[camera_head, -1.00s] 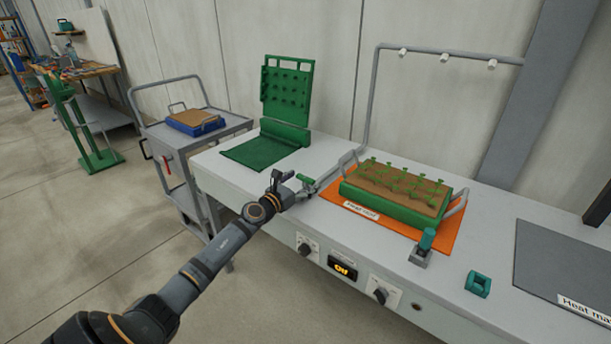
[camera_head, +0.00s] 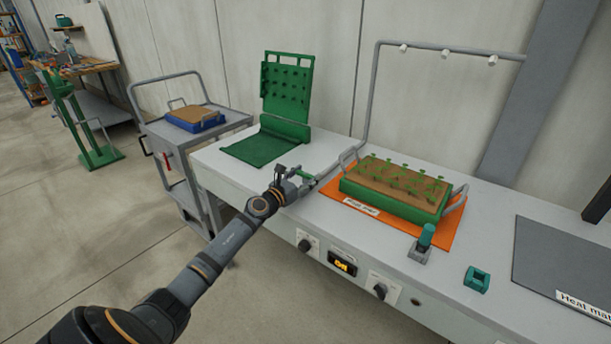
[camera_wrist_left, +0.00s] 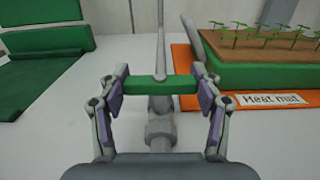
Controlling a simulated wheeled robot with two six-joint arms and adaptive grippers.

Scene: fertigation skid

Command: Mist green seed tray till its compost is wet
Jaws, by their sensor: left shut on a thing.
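The green seed tray (camera_head: 390,208) sits on an orange heat mat (camera_head: 448,238), holding brown compost (camera_head: 385,182) with rows of seedlings. It also shows at the upper right of the left wrist view (camera_wrist_left: 262,76). A grey pipe (camera_head: 365,100) rises beside the tray to an overhead bar with white nozzles (camera_head: 445,55); no spray is visible. My left gripper (camera_head: 297,178) is shut on the green valve handle (camera_wrist_left: 147,86), which lies crosswise to the pipe in the left wrist view. My right gripper is out of view.
A green pegged press (camera_head: 286,92) stands left of the tray. A teal-topped fitting (camera_head: 426,237) and a small teal block (camera_head: 477,279) lie near the front edge. A trolley (camera_head: 190,135) with a blue tray (camera_head: 197,124) is at left. A grey mat (camera_head: 560,262) is at right.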

